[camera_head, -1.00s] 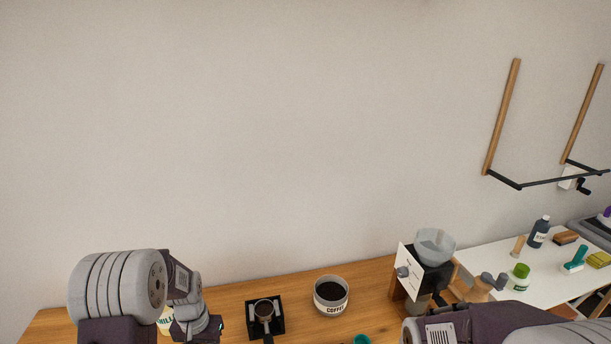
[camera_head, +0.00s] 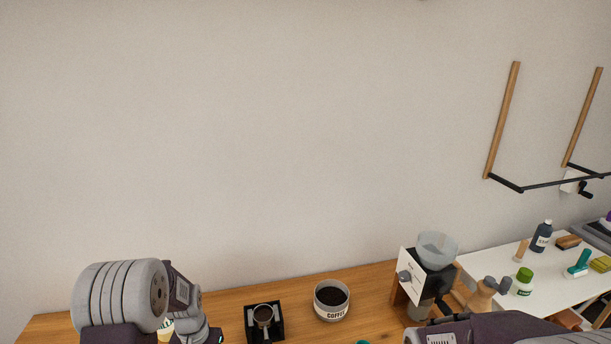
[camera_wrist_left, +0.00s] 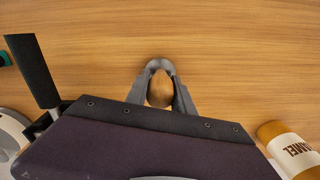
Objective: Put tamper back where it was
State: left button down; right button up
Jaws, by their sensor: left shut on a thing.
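The tamper shows in the left wrist view as a rounded brown wooden knob (camera_wrist_left: 160,92). My left gripper (camera_wrist_left: 160,66) is shut around it, its two grey fingers meeting beyond the knob. The tamper's lower part is hidden, so I cannot tell whether it touches the wooden table (camera_wrist_left: 240,60). In the head view my left arm hangs at the lower left, with its gripper and the tamper below the frame. My right arm shows at the lower right, its gripper out of view.
A portafilter (camera_head: 263,314) sits in a black holder (camera_head: 250,330). A coffee tub (camera_head: 331,306) and grinder (camera_head: 430,275) stand to its right. Bare table surrounds the tamper. A white table (camera_head: 510,290) holds several items.

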pick_arm(q)
jog(key=shift+f, duration=0.25)
jog(key=c, duration=1)
grip_release()
jog(key=o, duration=0.3)
notch_tip(320, 180, up, 9)
jog(key=shift+s+b, duration=0.15)
jog(key=shift+b, duration=0.3)
